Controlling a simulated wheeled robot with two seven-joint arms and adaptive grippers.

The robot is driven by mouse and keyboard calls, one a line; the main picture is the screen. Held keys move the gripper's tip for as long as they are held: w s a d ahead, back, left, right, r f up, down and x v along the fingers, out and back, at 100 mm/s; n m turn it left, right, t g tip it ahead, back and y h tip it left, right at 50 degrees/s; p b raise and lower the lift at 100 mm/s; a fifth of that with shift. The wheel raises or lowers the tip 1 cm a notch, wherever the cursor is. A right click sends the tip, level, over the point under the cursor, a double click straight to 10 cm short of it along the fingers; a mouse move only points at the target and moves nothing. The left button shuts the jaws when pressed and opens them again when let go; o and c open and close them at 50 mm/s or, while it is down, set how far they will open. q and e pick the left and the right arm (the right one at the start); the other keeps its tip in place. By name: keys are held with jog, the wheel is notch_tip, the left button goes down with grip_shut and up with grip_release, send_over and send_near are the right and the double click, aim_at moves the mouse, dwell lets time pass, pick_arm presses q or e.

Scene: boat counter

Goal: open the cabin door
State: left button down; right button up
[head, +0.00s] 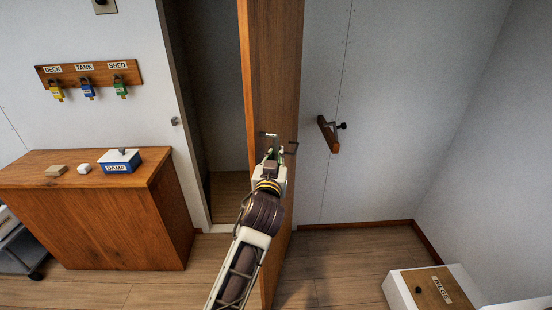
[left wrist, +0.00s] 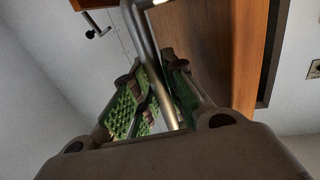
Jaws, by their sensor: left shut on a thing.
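The wooden cabin door (head: 275,60) stands swung open, seen nearly edge-on, with the doorway (head: 215,90) open to its left. In the left wrist view the door (left wrist: 225,45) fills the upper right, with a metal bar handle (left wrist: 150,45) in front of it. My left gripper (head: 272,156) is at the door's handle height. In the left wrist view its green-padded fingers (left wrist: 160,98) are closed around the bar. In the head view the fingers partly hide the handle. My right gripper is in neither view.
A wooden cabinet (head: 105,225) stands left of the doorway, bearing a blue-and-white box (head: 120,162) and small blocks. A key rack (head: 90,75) hangs above. A wooden wall piece with a black knob (head: 328,135) is right of the door. A white box with a wooden lid (head: 435,288) sits lower right.

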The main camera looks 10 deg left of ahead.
pick_arm(q)
jog(key=c, duration=1.5)
grip_release()
jog(key=shift+o, duration=0.2)
jog(key=shift+s, duration=0.15)
jog(key=s, duration=1.1)
jog(key=shift+s+d, duration=0.25)
jog(key=shift+s, duration=0.15)
